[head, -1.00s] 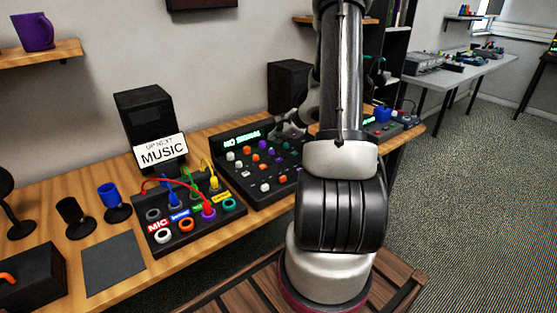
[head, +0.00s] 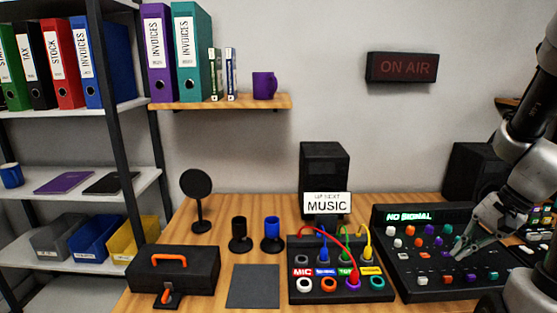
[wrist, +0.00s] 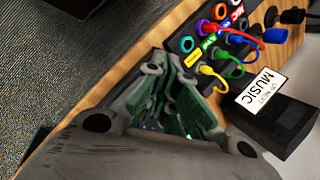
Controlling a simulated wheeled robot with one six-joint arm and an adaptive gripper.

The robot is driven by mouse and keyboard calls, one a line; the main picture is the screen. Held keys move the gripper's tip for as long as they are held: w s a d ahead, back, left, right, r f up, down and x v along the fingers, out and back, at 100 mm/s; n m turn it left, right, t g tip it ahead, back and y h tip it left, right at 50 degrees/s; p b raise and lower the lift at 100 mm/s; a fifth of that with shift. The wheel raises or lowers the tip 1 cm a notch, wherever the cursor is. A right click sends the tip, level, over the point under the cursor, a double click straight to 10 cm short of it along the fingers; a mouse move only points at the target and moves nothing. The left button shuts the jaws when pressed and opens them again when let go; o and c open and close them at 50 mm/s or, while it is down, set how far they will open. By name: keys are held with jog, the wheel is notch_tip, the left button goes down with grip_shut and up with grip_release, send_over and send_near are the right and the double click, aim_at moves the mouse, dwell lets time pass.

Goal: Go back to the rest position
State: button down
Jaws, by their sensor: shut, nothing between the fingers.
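My gripper (head: 457,254) is at the right in the head view, above the mixer (head: 410,284) with its coloured knobs. Its fingers (wrist: 190,108) are shut and empty in the wrist view. Whether they touch a knob is unclear. The patch panel (head: 298,267) stands left of the mixer, apart from my gripper. A red cable (head: 338,233) arcs over it to the purple socket. A yellow cable (head: 366,240) stands at its back right; it also shows in the wrist view (wrist: 210,72). The mixer's display (head: 410,217) reads NO SIGNAL.
A black speaker (head: 324,165) with a MUSIC sign (head: 327,205) stands behind the panel. Two cups on stands, black (head: 239,233) and blue (head: 272,232), a grey mat (head: 254,287) and a black toolbox (head: 172,268) are to the left. A second speaker (head: 468,170) is behind the mixer.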

jog(key=s+a+r+n+t+h, duration=0.1)
jog(key=s+a+r+n+h, duration=0.1)
jog(key=r, duration=0.5)
jog(key=s+a+r+n+t+h, duration=0.1)
jog(key=s+a+r+n+h, duration=0.1)
jog(key=s+a+r+n, duration=0.2)
notch_tip(320, 180, up, 4)
jog(key=s+n, duration=0.3)
jog(key=n, duration=0.2)
jog(key=shift+t+h, duration=0.3)
